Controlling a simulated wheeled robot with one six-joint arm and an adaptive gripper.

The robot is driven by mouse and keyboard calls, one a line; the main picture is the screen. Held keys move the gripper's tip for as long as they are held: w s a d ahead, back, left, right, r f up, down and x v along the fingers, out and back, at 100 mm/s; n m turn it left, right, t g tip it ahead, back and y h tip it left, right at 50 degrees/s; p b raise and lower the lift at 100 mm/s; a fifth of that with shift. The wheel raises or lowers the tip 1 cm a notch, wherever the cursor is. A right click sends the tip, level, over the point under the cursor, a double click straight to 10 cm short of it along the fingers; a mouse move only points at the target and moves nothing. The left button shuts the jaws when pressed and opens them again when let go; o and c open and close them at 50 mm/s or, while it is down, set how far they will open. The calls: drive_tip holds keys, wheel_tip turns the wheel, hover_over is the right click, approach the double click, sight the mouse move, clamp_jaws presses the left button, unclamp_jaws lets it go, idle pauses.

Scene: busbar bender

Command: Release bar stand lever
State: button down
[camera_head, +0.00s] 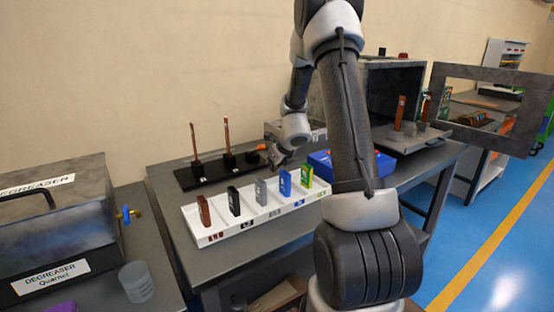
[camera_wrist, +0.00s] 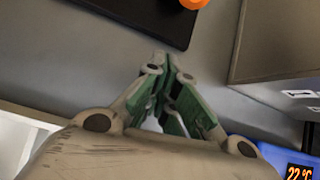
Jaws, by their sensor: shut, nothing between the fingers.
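The bar stand is a black base (camera_head: 214,174) on the workbench in the head view, with two upright copper bars (camera_head: 226,134) in dark holders. An orange lever end (camera_head: 261,147) shows at its right end. In the wrist view, a corner of the black base (camera_wrist: 150,14) and the orange lever end (camera_wrist: 193,3) sit at the top edge, partly cut off. My gripper (camera_wrist: 160,60) is shut and empty, with its fingertips below and apart from the base in that picture.
A white tray (camera_head: 258,222) with several coloured upright pieces stands in front of the stand. A blue box (camera_head: 320,160) with a display is to the right. A grey degreaser (camera_head: 60,230) stands at left. An open machine (camera_head: 392,90) is behind my arm.

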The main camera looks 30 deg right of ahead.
sight(257, 149)
drive_tip(key=shift+w+a+r, duration=0.1)
drive_tip(key=shift+w+r, duration=0.2)
drive_tip(key=shift+r, duration=0.3)
drive_tip(key=shift+w+a+r, duration=0.15)
drive_tip(key=shift+w+r, duration=0.2)
drive_tip(key=shift+r, duration=0.25)
drive_tip(key=shift+w+a+r, duration=0.1)
drive_tip(key=shift+w+r, duration=0.2)
drive_tip(key=shift+r, duration=0.3)
drive_tip(key=shift+r, duration=0.1)
